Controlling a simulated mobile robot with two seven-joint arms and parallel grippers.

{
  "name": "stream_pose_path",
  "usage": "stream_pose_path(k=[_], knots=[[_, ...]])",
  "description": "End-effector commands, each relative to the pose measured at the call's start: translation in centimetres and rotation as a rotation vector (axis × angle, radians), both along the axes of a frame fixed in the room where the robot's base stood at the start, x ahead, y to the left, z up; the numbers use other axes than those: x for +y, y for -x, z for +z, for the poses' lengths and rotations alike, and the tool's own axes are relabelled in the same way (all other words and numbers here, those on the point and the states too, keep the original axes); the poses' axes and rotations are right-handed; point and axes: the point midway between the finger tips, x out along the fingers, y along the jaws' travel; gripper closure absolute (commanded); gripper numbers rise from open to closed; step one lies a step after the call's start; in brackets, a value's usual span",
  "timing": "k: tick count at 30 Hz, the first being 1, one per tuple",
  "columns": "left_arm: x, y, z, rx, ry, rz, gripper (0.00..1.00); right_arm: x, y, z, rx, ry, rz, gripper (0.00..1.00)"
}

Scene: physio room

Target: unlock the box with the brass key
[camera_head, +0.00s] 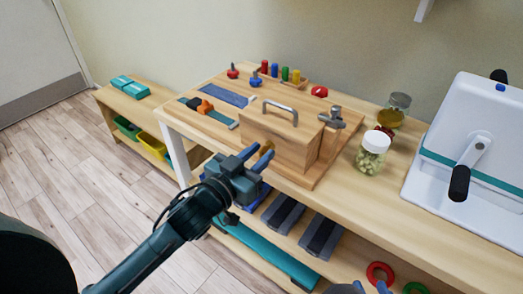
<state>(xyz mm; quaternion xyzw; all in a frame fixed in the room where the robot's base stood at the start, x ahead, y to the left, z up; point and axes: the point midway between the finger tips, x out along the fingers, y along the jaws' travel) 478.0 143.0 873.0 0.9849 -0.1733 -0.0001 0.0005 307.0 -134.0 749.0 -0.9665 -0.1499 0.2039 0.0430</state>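The wooden box (282,136) with a metal handle on its lid stands on a wooden board on the table. Its lid looks closed. My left gripper (262,153) is at the box's front face, with its two fingertips on either side of a small brass piece, which looks like the brass key (267,147). The fingers look closed on it. Whether the key's tip is in a lock is hidden by the gripper. My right gripper (371,288) shows only as two separated fingertips at the bottom edge, apart from the box and empty.
A metal tap-like fitting (337,118) stands right of the box. A lidded jar (372,152) and a darker jar (393,110) stand farther right, before a white machine (475,150). Coloured pegs (280,72) are behind. The lower shelf holds dark weights (322,236) and rings (380,273).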

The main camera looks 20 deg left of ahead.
Motion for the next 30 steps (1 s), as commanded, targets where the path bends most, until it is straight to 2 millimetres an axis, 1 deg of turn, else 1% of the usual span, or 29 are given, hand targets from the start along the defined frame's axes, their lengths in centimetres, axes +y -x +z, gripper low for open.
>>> stream_pose_path(k=[1, 5, 14, 21, 24, 30], knots=[[-0.21, -0.51, 0.06, -0.002, 0.0, -0.001, 0.74, 0.03, -0.05, -0.04, 0.0, 0.0, 0.0, 0.64], [-0.44, -1.2, 0.03, -0.001, -0.001, 0.0, 0.74, 0.06, -0.07, -0.08, 0.001, 0.0, 0.001, 0.64], [-0.51, -1.34, -0.01, 0.0, -0.001, 0.0, 0.74, 0.1, -0.05, -0.06, 0.001, -0.001, 0.002, 0.64], [-0.5, -1.32, 0.0, 0.0, -0.001, 0.0, 0.93, 0.12, -0.04, 0.14, -0.003, -0.003, 0.001, 0.64], [-0.5, -1.32, 0.0, 0.0, -0.001, 0.0, 1.0, 0.12, 0.0, 0.2, -0.002, -0.004, 0.002, 0.64], [-0.5, -1.31, 0.0, 0.0, -0.001, -0.001, 1.0, 0.11, 0.05, 0.2, -0.001, -0.003, 0.001, 0.64]])
